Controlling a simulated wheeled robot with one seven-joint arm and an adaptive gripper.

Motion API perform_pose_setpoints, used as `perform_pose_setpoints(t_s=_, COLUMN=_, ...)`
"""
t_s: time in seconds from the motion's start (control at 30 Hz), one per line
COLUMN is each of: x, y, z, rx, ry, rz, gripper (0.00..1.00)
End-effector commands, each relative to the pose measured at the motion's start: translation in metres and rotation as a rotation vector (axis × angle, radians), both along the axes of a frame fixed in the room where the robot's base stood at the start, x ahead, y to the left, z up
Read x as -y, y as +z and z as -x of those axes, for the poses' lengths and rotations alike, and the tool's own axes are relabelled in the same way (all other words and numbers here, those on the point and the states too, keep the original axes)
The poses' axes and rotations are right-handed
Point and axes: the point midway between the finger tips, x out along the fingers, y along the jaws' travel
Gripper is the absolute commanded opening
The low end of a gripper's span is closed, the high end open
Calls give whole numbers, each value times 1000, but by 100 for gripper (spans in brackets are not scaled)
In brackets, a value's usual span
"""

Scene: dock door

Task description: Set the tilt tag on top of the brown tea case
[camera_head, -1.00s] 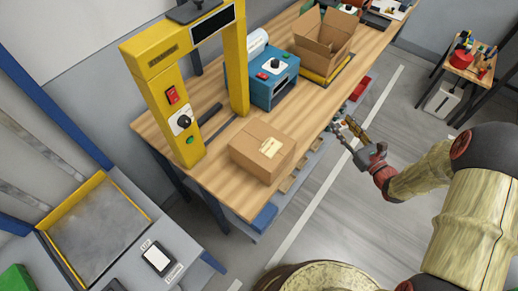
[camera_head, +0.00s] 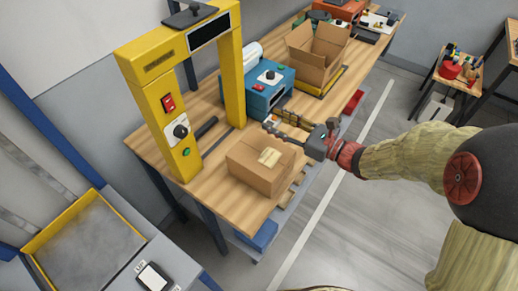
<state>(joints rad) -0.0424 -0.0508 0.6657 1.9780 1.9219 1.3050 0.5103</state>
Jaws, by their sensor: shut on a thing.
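The brown tea case (camera_head: 258,178) is a closed cardboard box on the near end of the wooden bench, with a pale label on its top. My gripper (camera_head: 274,121) reaches in from the right, just behind and above the case's far edge. It is shut on a small pale thing with an orange patch, which looks like the tilt tag (camera_head: 270,119). The fingers hide part of the tag. It appears apart from the case top.
A yellow gate frame (camera_head: 160,85) stands left of the case. A blue machine (camera_head: 262,92) is behind my gripper, and an open carton (camera_head: 318,58) stands farther back. A yellow-edged tray (camera_head: 85,245) is at lower left.

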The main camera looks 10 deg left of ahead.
Motion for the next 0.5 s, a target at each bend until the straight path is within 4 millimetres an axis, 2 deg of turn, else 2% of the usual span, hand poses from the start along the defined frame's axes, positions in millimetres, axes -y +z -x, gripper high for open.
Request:
perform_pose_setpoints(t_s=0.03, x=-10, y=-10, z=6, rx=-2, ry=4, rz=-1, gripper=19)
perform_pose_setpoints(t_s=0.2, x=-30, y=-39, z=17, rx=-2, ry=2, rz=-1, gripper=19)
perform_pose_setpoints(t_s=0.5, x=-43, y=-56, z=24, rx=0, ry=0, rz=0, gripper=19)
